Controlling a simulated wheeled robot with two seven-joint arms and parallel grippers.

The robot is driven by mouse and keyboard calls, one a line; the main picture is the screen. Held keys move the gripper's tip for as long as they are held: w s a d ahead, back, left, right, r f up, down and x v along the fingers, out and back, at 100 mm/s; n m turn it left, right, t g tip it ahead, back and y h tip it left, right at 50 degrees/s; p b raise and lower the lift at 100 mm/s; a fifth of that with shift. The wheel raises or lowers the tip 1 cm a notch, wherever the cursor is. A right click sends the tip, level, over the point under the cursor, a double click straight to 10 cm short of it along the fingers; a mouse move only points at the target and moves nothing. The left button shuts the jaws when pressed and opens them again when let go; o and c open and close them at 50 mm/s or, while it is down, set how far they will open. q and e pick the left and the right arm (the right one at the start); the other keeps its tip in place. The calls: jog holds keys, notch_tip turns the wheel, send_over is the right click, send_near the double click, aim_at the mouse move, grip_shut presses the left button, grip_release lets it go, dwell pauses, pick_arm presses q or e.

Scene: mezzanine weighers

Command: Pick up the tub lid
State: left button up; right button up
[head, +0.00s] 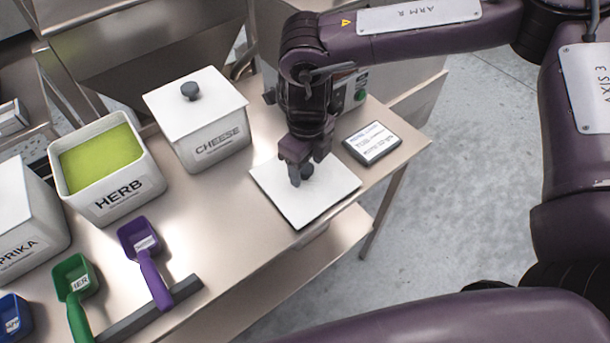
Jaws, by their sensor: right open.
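The tub lid (325,198) is a white square plate with a dark round knob, lying flat on the steel table near its right edge. My right gripper (302,177) points down over the lid's middle, with its open fingers on either side of the knob (307,170). The knob is partly hidden by the fingers, and I cannot tell whether they touch it. The herb tub (110,195) stands open at the left, with green contents showing. The cheese tub (212,148) has its own white lid on. My left gripper is not in view.
Purple (150,265), green (75,295) and blue (14,318) scoops lie at the front left by a dark bar (150,310). A paprika tub (28,225) stands far left. A small labelled device (371,143) lies right of the lid. Bare table (235,235) separates lid and scoops.

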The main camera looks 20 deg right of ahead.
jog(key=shift+c, duration=0.3)
grip_shut()
jog(key=shift+r, duration=0.1)
